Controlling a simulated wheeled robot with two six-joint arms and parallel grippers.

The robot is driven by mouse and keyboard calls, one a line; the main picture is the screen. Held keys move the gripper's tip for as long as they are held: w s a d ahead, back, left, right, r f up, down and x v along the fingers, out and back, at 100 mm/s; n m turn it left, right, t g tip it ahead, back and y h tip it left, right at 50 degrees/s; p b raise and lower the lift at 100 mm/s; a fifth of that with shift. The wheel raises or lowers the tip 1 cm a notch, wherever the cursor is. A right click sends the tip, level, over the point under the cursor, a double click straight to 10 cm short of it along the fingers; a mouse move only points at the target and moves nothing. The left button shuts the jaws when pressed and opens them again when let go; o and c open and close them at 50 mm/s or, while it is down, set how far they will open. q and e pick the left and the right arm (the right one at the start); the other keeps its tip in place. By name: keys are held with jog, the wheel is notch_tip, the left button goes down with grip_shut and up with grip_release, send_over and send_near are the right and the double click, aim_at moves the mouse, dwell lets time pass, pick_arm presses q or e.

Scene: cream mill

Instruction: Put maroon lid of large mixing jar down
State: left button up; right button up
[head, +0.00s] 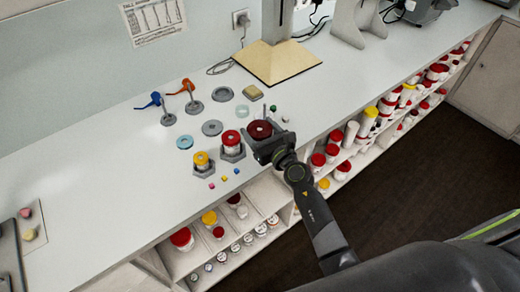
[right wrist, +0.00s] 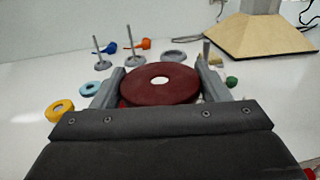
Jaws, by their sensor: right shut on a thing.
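The maroon lid (head: 261,129) is a flat round disc with a pale centre, over the counter at the right end of a row of jars. My right gripper (head: 264,133) is shut on it. In the right wrist view the lid (right wrist: 160,85) sits level between the two grey fingers. A bit of red shows under its left edge; I cannot tell whether the lid touches the jar or holder below it. The large mixing jar is not clearly visible, hidden by the lid and gripper. My left gripper is not in view.
A red-lidded jar (head: 231,138) and a yellow-lidded jar (head: 201,158) stand in grey holders to the left. Behind are a grey disc (head: 212,127), a light blue ring (head: 185,142) and rod stands (head: 168,118). Small cubes (head: 224,178) lie near the front edge.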

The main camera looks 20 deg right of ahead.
jog(key=shift+f+b, duration=3.4)
jog(key=shift+f, duration=1.3)
jog(key=shift+f+b, duration=0.6)
jog(key=shift+f, duration=0.05)
jog(key=o, duration=1)
jog(key=shift+s, duration=0.1)
jog(key=shift+c, duration=0.2)
